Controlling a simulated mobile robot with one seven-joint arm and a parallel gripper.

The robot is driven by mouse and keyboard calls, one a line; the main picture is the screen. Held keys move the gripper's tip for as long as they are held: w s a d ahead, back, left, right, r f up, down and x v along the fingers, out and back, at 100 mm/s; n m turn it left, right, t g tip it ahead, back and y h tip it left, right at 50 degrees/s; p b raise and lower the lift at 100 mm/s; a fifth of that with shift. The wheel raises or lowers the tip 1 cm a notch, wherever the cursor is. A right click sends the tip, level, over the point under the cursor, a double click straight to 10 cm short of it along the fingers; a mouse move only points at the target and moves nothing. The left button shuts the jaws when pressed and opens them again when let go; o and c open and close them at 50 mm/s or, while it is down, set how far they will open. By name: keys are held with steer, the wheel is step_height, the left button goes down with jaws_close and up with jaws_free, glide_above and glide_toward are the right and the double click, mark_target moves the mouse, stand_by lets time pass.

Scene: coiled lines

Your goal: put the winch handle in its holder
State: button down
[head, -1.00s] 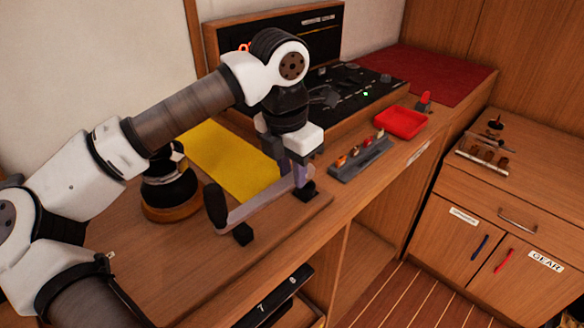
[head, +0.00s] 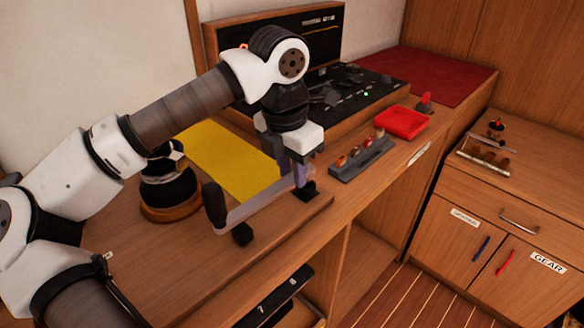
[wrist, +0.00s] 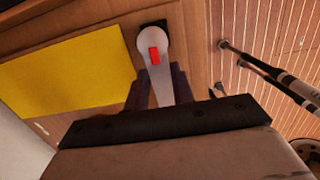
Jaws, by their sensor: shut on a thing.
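The winch handle is a grey bar (head: 258,208) with an upright black grip (head: 215,205) at its left end. My gripper (head: 302,180) points down and is shut on the bar near its right end. In the wrist view my fingers (wrist: 158,88) straddle the bar; its round head (wrist: 154,36) carries a red piece and overlaps a black pad. Two black blocks, seemingly the holder, stand on the counter, one below the bar's left part (head: 242,234) and one by my fingertips (head: 306,192). I cannot tell whether the bar touches them.
A black winch (head: 168,190) on a wooden base stands left of the handle. A yellow sheet (head: 228,160) lies behind it. A grey rack with small items (head: 361,160) and a red tray (head: 401,123) lie to the right. The counter's front edge is close.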

steer(key=shift+f, duration=0.1)
steer(key=shift+f+b, duration=1.15)
steer(key=shift+f, duration=0.1)
steer(key=c, duration=1.3)
jaws_free()
steer(key=shift+c, duration=0.2)
steer(key=shift+o, duration=0.2)
steer(key=o, duration=0.5)
steer(key=shift+r+p, duration=1.55)
steer(key=shift+r, duration=1)
